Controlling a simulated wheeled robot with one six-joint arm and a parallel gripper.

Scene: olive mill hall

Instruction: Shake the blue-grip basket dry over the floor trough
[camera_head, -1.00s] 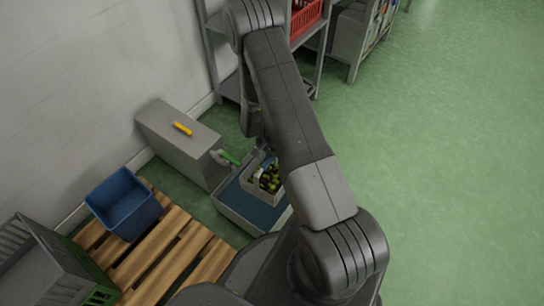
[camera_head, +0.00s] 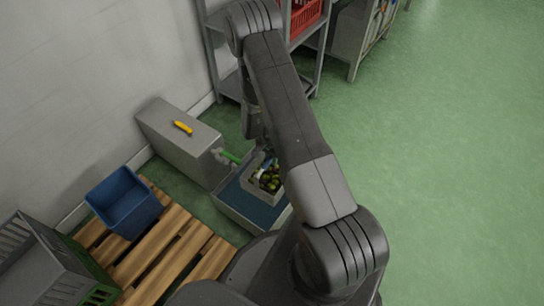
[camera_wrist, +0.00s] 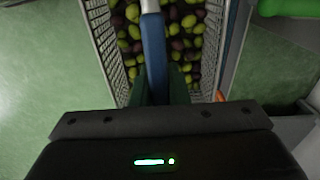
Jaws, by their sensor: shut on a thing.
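The basket (camera_head: 252,186) is a pale mesh box holding green and dark olives. It is over the grey floor trough (camera_head: 232,207) with its blue inside, partly hidden by my arm. In the wrist view the mesh wall of the basket (camera_wrist: 98,30) and its blue grip (camera_wrist: 155,50) show close up. My gripper (camera_wrist: 160,92) is shut on the blue grip, which runs between its dark fingers. In the head view my gripper is hidden behind my arm. I cannot tell how high the basket hangs above the trough.
A grey box-shaped cabinet (camera_head: 178,145) with a yellow object (camera_head: 183,128) on top stands beside the trough. A tap with a green lever (camera_head: 230,157) is close by. A blue bin (camera_head: 125,203) sits on a wooden pallet (camera_head: 165,240). Open green floor lies right.

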